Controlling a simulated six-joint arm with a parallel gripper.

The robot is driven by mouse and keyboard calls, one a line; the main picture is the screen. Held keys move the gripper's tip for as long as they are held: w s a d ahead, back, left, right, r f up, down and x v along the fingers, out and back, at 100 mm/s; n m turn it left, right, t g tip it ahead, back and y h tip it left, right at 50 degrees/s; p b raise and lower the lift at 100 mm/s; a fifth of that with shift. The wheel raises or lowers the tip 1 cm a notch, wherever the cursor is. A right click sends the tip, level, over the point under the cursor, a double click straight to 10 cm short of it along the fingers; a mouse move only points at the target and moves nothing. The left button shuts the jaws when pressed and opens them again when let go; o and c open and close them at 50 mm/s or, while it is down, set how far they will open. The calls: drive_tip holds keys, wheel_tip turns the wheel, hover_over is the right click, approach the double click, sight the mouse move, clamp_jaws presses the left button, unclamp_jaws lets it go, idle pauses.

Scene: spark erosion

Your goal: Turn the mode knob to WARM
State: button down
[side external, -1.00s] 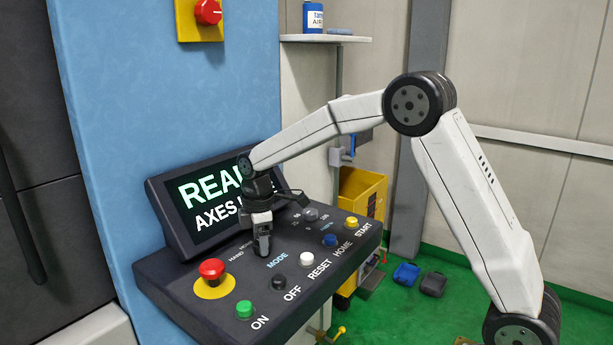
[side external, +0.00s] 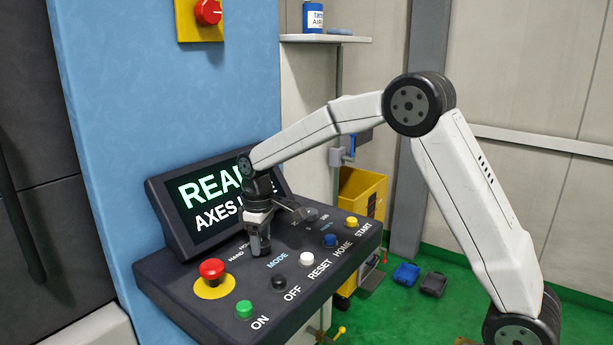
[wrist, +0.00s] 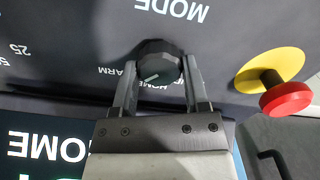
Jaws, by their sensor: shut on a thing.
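The pointer slants to the lower left in that view, roughly between the HOME label (wrist: 155,86) and the WARM label (wrist: 118,71). WARM is partly hidden by a finger. In the side view my gripper (side external: 260,246) stands over the console (side external: 210,295) and mostly hides the knob.
A red emergency button (side external: 212,268) stands left of my gripper. Green (side external: 244,309), black (side external: 279,283), white (side external: 307,259), blue (side external: 330,240) and yellow (side external: 351,222) buttons line the front. The screen (side external: 210,203) rises close behind my wrist.

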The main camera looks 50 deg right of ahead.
idle(0.3)
drive_tip(key=shift+c, duration=0.4)
unclamp_jaws()
drive_tip(key=shift+r, duration=0.15)
drive_tip(key=shift+r, duration=3.8)
